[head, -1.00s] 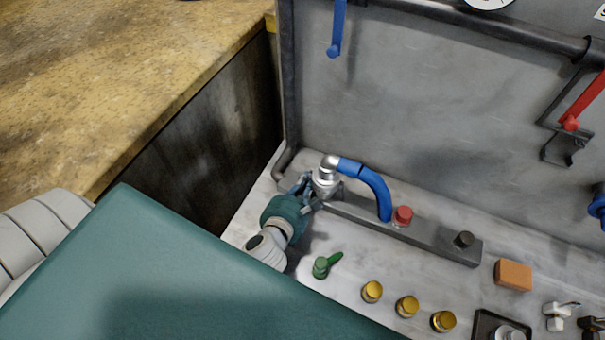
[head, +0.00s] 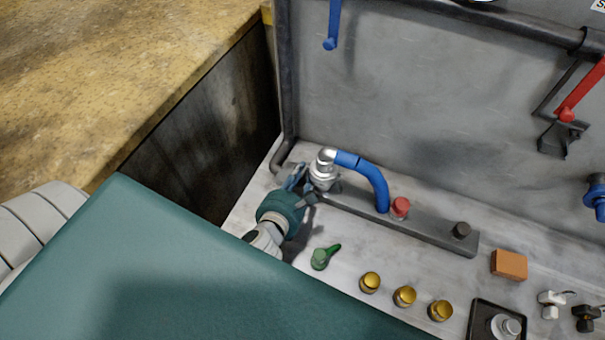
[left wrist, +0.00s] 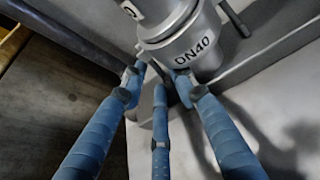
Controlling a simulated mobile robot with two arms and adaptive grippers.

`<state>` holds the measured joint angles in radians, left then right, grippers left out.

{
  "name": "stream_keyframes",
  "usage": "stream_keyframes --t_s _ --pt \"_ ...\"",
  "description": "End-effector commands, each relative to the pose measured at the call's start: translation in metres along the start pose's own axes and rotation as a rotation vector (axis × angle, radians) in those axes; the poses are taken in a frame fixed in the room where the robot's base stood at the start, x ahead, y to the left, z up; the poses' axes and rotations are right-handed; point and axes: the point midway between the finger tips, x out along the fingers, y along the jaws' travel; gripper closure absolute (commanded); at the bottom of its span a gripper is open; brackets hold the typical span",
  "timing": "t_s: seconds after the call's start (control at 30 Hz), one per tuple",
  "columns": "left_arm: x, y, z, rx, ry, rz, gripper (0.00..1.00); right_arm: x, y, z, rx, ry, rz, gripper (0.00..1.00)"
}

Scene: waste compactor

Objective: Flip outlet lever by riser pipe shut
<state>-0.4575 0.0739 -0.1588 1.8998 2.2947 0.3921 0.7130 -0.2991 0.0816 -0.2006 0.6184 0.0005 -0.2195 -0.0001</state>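The outlet valve is a silver body (head: 323,175) with a curved blue lever (head: 374,184). The lever points right and bends down towards the ledge, beside a red knob. The riser pipe (head: 289,90) runs up the panel's left edge behind the valve. My left gripper (head: 302,184) is at the valve's left side, below the lever's pivot. In the left wrist view, its blue fingers (left wrist: 160,82) are spread and empty, with their tips close to the silver body (left wrist: 190,40) marked DN40. I cannot tell whether they touch it. The lever's handle is out of that view. My right gripper is not in view.
A red knob (head: 400,207) and a dark knob (head: 462,230) stand on the grey bar right of the valve. A green lever (head: 324,256), brass caps (head: 404,296) and an orange block (head: 509,264) lie nearer. A blue handle (head: 333,25) hangs above.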

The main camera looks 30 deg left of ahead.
Motion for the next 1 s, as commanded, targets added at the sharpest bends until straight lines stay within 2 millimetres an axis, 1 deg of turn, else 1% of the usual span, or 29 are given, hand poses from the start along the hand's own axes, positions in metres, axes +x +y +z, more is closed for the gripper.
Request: stream_keyframes --t_s 0.2,0.3,0.43,0.6,1.0 --pt "-0.035 -0.001 -0.001 -0.003 0.002 -0.002 0.70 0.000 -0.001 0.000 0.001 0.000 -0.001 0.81" --pt "-0.050 0.000 -0.001 -0.002 0.001 -0.001 0.70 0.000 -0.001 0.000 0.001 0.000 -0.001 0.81" --pt "-0.064 0.000 0.000 -0.004 -0.001 0.000 0.70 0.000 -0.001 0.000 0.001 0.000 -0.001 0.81" --pt "-0.071 0.001 0.001 -0.003 -0.002 0.000 0.70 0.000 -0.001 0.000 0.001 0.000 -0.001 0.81" --pt "-0.071 0.001 0.001 -0.002 -0.003 0.001 0.70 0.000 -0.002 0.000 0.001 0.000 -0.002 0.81"
